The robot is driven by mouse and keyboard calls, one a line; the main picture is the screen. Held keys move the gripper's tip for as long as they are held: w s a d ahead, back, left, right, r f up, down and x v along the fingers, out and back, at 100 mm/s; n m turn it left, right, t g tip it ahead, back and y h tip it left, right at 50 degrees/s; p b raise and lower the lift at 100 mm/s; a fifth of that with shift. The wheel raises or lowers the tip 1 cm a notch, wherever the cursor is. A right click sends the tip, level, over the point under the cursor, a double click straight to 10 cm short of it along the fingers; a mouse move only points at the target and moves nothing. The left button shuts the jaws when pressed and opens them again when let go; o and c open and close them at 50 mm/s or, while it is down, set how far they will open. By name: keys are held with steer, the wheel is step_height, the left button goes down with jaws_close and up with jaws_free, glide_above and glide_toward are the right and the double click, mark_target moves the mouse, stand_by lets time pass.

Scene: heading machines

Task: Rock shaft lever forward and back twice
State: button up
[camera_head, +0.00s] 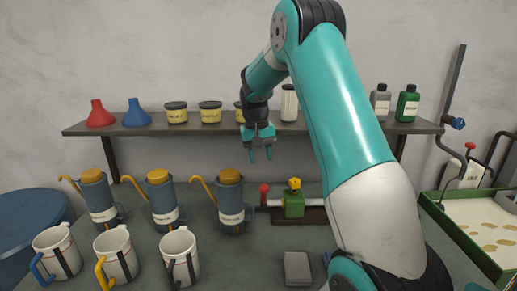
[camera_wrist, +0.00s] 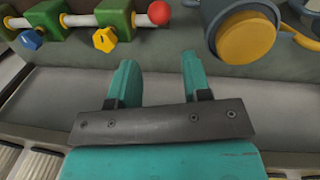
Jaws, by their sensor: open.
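A shaft with a red ball end (camera_head: 264,189) runs through a green block (camera_head: 294,203) topped by a yellow knob (camera_head: 295,184), on a dark base on the bench. The wrist view shows the red ball (camera_wrist: 159,12), the pale shaft (camera_wrist: 80,20), green blocks (camera_wrist: 117,18), a yellow knob (camera_wrist: 105,39) and a blue knob (camera_wrist: 31,39). My arm hides the shaft's right part in the head view. My gripper (camera_head: 260,153) is open and empty, pointing down above and behind the shaft, touching nothing visible. Its spread fingers also show in the wrist view (camera_wrist: 159,68).
Yellow-lidded grey canisters (camera_head: 165,201) stand left of the shaft, with white mugs (camera_head: 117,256) in front. A shelf (camera_head: 160,129) with funnels and jars is behind my gripper. A green-rimmed tray (camera_head: 459,236) and bent black rods (camera_head: 452,92) are at right.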

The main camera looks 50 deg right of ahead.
steer(key=shift+w+a+r, duration=0.1)
steer(key=shift+r, duration=1)
steer(key=shift+w+a+r, duration=0.1)
steer(key=shift+r, duration=0.95)
